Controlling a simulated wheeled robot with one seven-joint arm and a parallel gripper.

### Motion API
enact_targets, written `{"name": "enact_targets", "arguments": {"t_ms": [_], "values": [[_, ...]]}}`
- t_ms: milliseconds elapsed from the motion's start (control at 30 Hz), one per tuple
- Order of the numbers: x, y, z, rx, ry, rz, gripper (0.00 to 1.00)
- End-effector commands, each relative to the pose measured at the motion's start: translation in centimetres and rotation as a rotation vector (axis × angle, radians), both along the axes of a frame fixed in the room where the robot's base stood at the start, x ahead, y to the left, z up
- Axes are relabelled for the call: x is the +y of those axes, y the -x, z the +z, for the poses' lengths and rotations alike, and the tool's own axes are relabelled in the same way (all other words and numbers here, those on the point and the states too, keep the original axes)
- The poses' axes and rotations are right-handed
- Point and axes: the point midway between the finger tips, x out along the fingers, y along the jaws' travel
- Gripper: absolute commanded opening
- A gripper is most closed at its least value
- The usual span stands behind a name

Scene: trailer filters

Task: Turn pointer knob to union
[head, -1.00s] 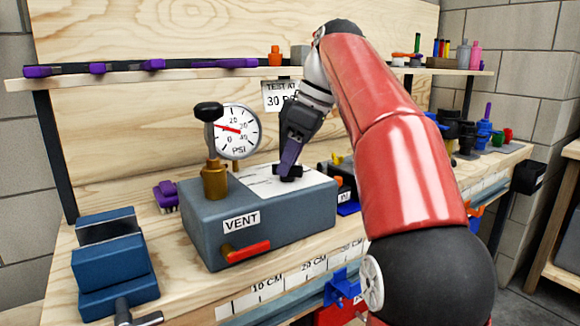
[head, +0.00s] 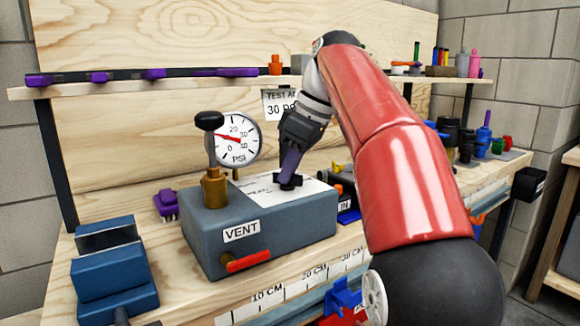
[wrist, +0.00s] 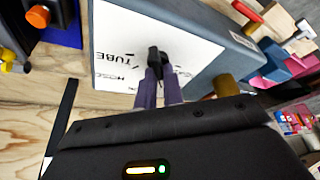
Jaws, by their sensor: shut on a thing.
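The black pointer knob (head: 287,182) stands on a white label plate (head: 250,190) on top of the grey-blue test box (head: 290,220). My gripper (head: 290,170) reaches down from above, and its purple fingers are shut on the knob. In the wrist view the knob (wrist: 155,58) sits between the fingertips. The plate (wrist: 120,30) shows the word TUBE and another word that looks like HOSE. Other lettering is hidden by the fingers or too small to read, so I cannot tell which mark the pointer faces.
A PSI gauge (head: 237,138) and a brass valve with a black handle (head: 209,120) stand left of the knob. A red lever (head: 248,261) is on the box front below VENT. A blue vise (head: 110,268) stands at the left. A shelf (head: 190,82) runs behind.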

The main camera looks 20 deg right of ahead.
Motion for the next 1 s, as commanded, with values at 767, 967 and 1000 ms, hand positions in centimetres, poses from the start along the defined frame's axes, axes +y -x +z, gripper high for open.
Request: {"name": "enact_targets", "arguments": {"t_ms": [767, 967, 1000], "values": [[0.21, 0.24, 0.11, 0.001, 0.0, -0.539, 0.0], [0.22, 0.25, 0.05, 0.001, 0.001, -0.607, 0.0], [0.23, 0.23, 0.04, 0.001, 0.0, -0.617, 0.0]]}}
